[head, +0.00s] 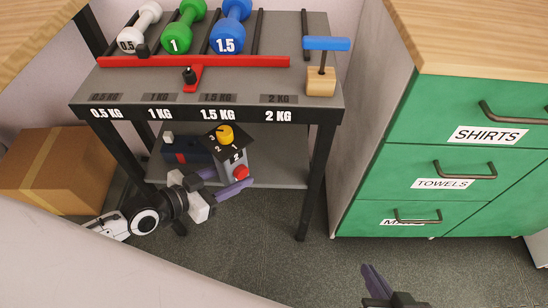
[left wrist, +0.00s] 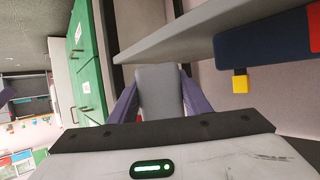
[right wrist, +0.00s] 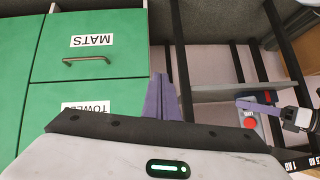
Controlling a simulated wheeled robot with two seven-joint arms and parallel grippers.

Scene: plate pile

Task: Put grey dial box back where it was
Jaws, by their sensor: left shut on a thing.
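The grey dial box (head: 238,171) has a black top with numbers, a yellow dial and a red button. It is at the rack's lower shelf (head: 265,172), right of a blue and red box (head: 187,150). My left gripper (head: 222,184) is shut on it; the left wrist view shows the grey box (left wrist: 160,92) between the purple fingers, close to the shelf slab (left wrist: 200,38). I cannot tell whether box and shelf touch. My right gripper (head: 376,284) is shut and empty, low in front of the drawers; its fingers (right wrist: 163,98) lie together in the right wrist view.
The rack's top holds white, green and blue dumbbells (head: 230,28), a red bar (head: 195,62) and a wooden block with a blue handle (head: 321,82). A cardboard box (head: 55,170) stands left. Green drawers (head: 440,165) stand right. Floor between is clear.

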